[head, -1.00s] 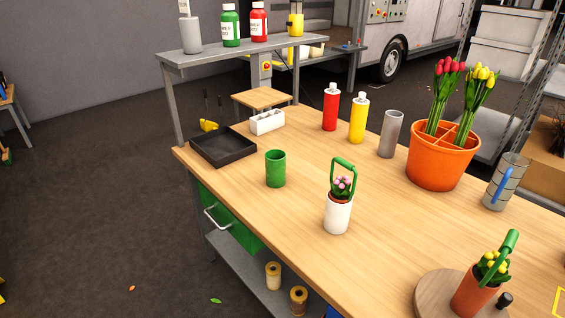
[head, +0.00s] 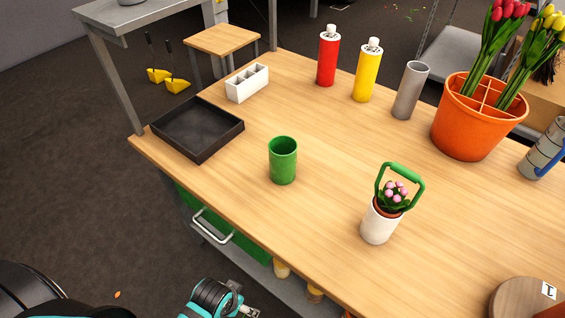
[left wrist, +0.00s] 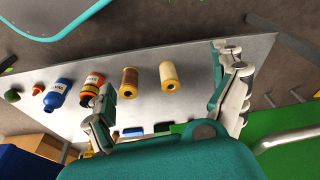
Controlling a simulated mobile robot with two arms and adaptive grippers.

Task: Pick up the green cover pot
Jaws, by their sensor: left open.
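The green cover pot (head: 283,161) stands upright and empty on the wooden table, near its front left edge, between the black tray and the white pot in the head view. My left gripper (left wrist: 163,72) is open in the left wrist view, its two fingers spread wide with nothing held between them. It faces the grey lower shelf (left wrist: 195,103), and the green cover pot is not in that view. In the head view a teal part of my arm (head: 208,300) shows at the bottom edge, below and in front of the table. My right gripper is not in view.
A black tray (head: 197,157), a white divided box (head: 247,84) and a white pot (head: 377,226) with pink flowers and a green handle surround the pot. A green drawer (left wrist: 290,155) is beside my left gripper. Spools (left wrist: 170,77) and bottles (left wrist: 57,95) rest on the shelf.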

